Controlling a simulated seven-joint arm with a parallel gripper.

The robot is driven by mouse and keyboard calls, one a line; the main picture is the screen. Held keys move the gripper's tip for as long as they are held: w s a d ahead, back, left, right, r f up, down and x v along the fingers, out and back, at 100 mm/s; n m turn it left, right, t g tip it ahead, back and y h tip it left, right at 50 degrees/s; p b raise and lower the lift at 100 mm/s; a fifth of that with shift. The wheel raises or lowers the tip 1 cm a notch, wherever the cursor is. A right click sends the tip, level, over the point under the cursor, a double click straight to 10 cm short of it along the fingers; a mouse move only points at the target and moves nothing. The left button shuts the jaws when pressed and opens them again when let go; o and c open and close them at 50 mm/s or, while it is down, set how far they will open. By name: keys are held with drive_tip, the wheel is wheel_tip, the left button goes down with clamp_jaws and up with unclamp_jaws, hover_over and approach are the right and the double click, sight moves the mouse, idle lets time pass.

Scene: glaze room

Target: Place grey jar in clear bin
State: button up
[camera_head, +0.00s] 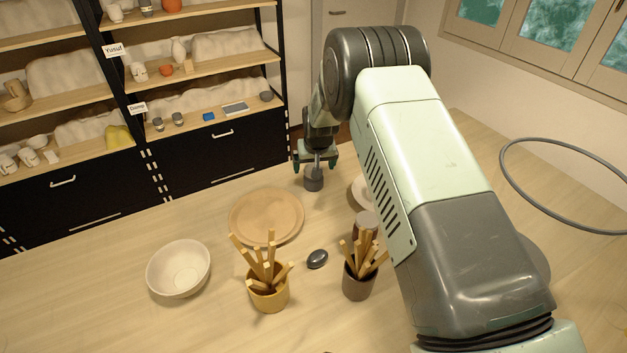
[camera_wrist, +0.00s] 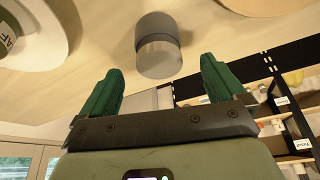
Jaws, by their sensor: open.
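The grey jar (camera_head: 313,184) stands on the table near its back edge, just below my gripper (camera_head: 315,168) in the head view. In the wrist view the jar (camera_wrist: 158,48) is a short cylinder, darker in its body and lighter at the end toward me. It lies ahead of my gripper (camera_wrist: 160,72), in line with the gap between the two green fingers. The fingers are apart and nothing is held; I see no contact with the jar. I cannot make out a clear bin in either view.
A round wooden board (camera_head: 267,218), a pale bowl (camera_head: 178,270), a dark smooth stone (camera_head: 317,259) and two cups of wooden sticks, one ochre (camera_head: 268,297) and one brown (camera_head: 358,286), stand nearer. Shelves (camera_head: 190,113) stand behind. My arm hides part of the table's right side.

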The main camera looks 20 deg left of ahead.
drive_tip(key=x, duration=0.5)
drive_tip(key=shift+d+f, duration=0.1)
drive_tip(key=shift+f, duration=0.05)
drive_tip(key=shift+c, duration=0.2)
drive_tip(key=c, duration=1.4)
